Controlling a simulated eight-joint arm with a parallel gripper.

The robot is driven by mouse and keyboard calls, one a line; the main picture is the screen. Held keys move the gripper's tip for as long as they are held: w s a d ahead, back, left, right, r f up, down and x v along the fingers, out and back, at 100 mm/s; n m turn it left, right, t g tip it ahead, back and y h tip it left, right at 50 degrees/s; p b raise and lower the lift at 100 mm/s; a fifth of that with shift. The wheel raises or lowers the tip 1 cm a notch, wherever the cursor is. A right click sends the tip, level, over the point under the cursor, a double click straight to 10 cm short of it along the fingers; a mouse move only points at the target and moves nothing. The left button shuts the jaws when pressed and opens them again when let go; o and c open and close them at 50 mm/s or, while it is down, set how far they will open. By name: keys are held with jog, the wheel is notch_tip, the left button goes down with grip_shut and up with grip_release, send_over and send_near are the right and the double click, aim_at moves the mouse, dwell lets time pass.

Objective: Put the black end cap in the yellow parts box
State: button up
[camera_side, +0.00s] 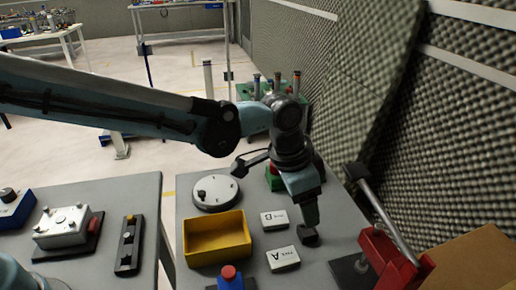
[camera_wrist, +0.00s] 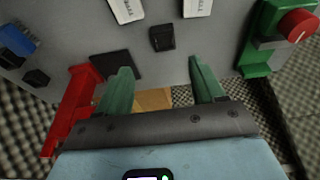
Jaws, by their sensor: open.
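The black end cap (camera_side: 309,237) sits on the grey table, right of the white blocks in the side view. In the wrist view the end cap (camera_wrist: 162,39) lies ahead of the gap between my fingers. My gripper (camera_side: 308,217) points down close by the end cap; in the wrist view its green fingers (camera_wrist: 160,66) are spread with nothing between them. I cannot tell from the side whether a finger touches the cap. The yellow parts box (camera_side: 217,258) stands left of my gripper; its inside looks empty. The wrist view does not show it.
White blocks marked A (camera_side: 283,259) and B (camera_side: 274,220) lie between box and cap. A red lever clamp (camera_side: 396,262) stands at right near the foam wall (camera_side: 455,130). A red-topped blue button (camera_side: 230,278) is in front, a round dial (camera_side: 215,193) behind the box.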

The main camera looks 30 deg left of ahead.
aim_at(308, 232)
jog(key=x, duration=0.4)
jog(key=shift+a+x, duration=0.2)
jog(key=shift+x, duration=1.05)
jog(key=shift+a+x, duration=0.15)
jog(key=shift+x, duration=1.1)
jog(key=shift+w, duration=0.15)
jog(key=c, duration=1.2)
